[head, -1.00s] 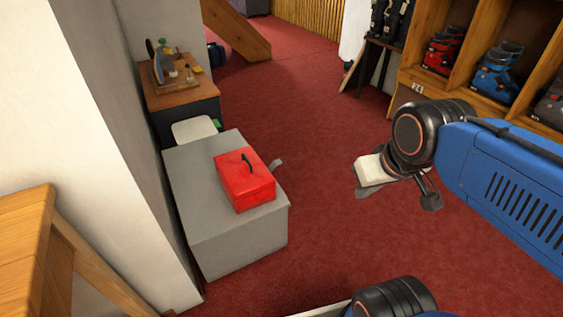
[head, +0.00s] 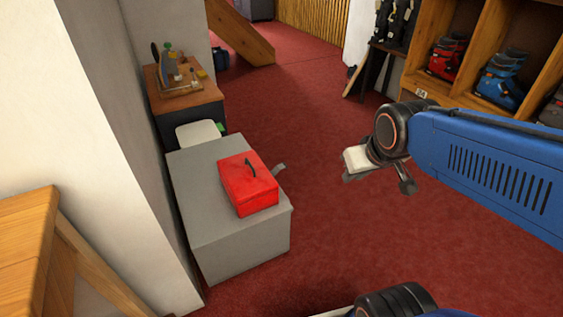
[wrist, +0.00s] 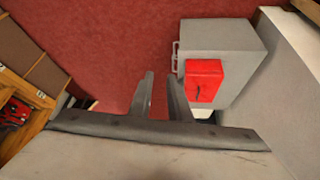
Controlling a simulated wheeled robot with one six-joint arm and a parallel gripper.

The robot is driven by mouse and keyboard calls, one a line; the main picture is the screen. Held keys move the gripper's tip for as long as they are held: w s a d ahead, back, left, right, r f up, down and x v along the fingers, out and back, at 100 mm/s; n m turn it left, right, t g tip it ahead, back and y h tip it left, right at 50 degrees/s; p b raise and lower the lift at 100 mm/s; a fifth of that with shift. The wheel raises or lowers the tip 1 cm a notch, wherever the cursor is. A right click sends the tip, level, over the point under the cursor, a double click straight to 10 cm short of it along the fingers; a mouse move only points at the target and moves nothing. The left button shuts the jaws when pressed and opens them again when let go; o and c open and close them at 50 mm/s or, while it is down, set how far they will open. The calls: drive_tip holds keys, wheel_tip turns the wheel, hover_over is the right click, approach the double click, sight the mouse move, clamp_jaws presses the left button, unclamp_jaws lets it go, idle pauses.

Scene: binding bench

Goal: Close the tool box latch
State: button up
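The red tool box (head: 236,183) sits on the grey block (head: 202,207), with a dark handle (head: 251,168) on its lid. It also shows in the wrist view (wrist: 207,72), right of my fingers. I cannot make out its latch or tell whether the lid is fully shut. My gripper (head: 379,183) is in the air to the right of the grey block, well apart from the box. In the wrist view my gripper (wrist: 160,86) has its two fingers apart with nothing between them, so it is open.
Behind are a white stool (head: 196,132) and a small desk (head: 188,104). A wall is left, a wooden table (head: 28,245) front left, boot shelves (head: 424,78) right. Red carpet between is clear.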

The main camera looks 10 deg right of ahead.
sight(277, 172)
drive_tip(key=w+f+n+t, duration=0.1)
drive_tip(key=w+f+t, duration=0.1)
drive_tip(key=w+f, duration=0.5)
drive_tip(key=w+f+n+t+y, duration=0.1)
drive_tip(key=w+f+t, duration=0.1)
drive_tip(key=w, duration=1)
drive_tip(key=w+f+n+t, duration=0.1)
drive_tip(key=w+f, duration=0.4)
drive_tip(key=w, duration=0.4)
drive_tip(key=w+a+f+n+t+y, duration=0.1)
drive_tip(key=w+f+t, duration=0.15)
drive_tip(key=f, duration=0.25)
drive_tip(key=w+a+f+t+y, duration=0.1)
drive_tip(key=w+a+f, duration=0.15)
drive_tip(key=f, duration=0.25)
wheel_tip(277, 172, down, 9)
drive_tip(key=s+t+y, duration=0.2)
drive_tip(key=s+t, duration=0.1)
drive_tip(key=x, duration=1.7)
drive_tip(key=shift+w+a, duration=0.25)
drive_tip(key=shift+c, duration=0.3)
clamp_jaws()
